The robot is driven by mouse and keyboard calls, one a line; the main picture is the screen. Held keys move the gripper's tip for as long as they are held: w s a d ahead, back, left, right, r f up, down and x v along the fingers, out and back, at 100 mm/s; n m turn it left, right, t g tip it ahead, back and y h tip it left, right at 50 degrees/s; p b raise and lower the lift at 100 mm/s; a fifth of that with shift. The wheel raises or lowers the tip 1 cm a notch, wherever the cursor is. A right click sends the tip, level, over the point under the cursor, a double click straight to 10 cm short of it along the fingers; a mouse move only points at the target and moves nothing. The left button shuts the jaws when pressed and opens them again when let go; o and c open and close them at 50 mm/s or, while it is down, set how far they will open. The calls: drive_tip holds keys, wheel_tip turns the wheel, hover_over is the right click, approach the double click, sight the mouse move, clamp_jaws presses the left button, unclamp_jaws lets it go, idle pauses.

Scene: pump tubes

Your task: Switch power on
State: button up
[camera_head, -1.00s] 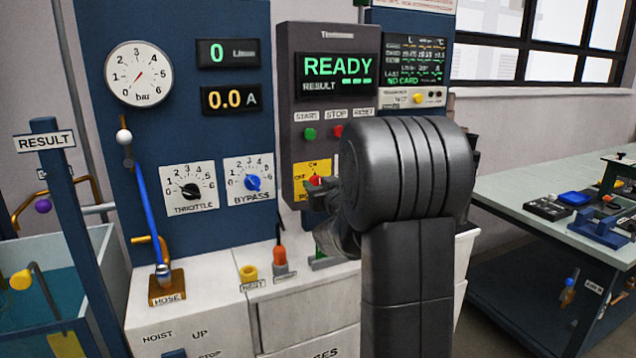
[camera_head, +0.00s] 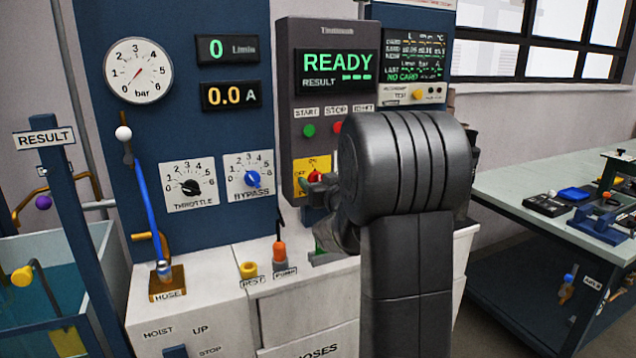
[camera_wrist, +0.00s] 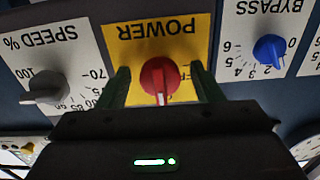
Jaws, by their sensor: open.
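The power switch is a red knob (camera_wrist: 160,76) on a yellow POWER plate (camera_wrist: 150,33), upside down in the wrist view. Its white mark points to the bottom of that picture, away from the word POWER. In the head view the knob (camera_head: 314,177) is partly hidden by my gripper (camera_head: 322,194); OFF is at its left and ON above it. In the wrist view my gripper (camera_wrist: 162,86) is open, with one dark finger on each side of the knob. I cannot tell whether the fingers touch it.
The SPEED knob (camera_wrist: 45,87) and the blue BYPASS knob (camera_wrist: 269,49) flank the power plate. Above it are a green START button (camera_head: 309,130) and a lit READY display (camera_head: 338,68). A white counter (camera_head: 225,295) juts out below.

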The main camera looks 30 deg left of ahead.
drive_tip(key=shift+d, duration=0.1)
drive_tip(key=v, duration=1.3)
drive_tip(key=shift+s+d, duration=0.2)
drive_tip(key=shift+s, duration=0.1)
drive_tip(key=shift+a, duration=0.1)
drive_tip(key=x, duration=1.3)
drive_tip(key=shift+w+a, duration=0.2)
drive_tip(key=shift+w, duration=0.1)
